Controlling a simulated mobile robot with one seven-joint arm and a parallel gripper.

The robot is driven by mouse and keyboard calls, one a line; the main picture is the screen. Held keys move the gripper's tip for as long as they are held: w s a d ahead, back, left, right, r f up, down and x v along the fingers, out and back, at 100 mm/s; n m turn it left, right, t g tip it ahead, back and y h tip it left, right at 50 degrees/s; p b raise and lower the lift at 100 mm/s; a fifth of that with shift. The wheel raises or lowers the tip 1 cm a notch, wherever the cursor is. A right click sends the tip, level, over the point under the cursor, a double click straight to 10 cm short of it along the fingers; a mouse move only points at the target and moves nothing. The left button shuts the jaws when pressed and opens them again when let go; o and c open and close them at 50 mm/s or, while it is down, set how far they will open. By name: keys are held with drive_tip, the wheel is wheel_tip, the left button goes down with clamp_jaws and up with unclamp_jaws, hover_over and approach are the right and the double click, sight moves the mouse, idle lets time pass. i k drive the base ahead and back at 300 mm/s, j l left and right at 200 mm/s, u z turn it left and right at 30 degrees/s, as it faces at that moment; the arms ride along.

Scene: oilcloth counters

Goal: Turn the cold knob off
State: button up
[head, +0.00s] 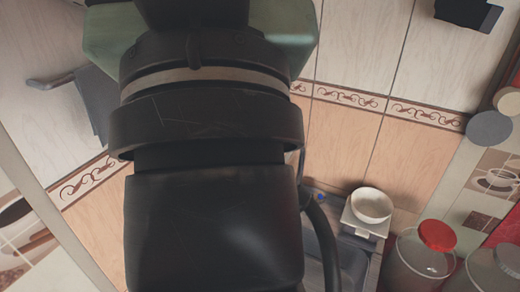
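A small blue spot (321,197) shows at the back edge of the sink, just right of my arm. It may be the cold knob's marking, but it is too small to tell its position. A dark sink basin (352,262) shows in part at the bottom. A dark curved tube (326,240) runs down beside my arm; I cannot tell whether it is the faucet or a part of me. My large black arm covers the middle of the view and hides most of the sink area. My gripper is not visible.
A white bowl (371,205) stands on a white block (364,226) behind the sink. A jar with a red lid (437,235) and a jar with a grey lid (509,261) stand at the lower right. The tiled wall (345,140) is behind them.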

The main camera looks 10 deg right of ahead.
sight(320, 197)
drive_tip(key=i+z, duration=0.25)
drive_tip(key=z, duration=0.15)
drive_tip(key=i+j+z, duration=0.2)
drive_tip(key=z, duration=0.15)
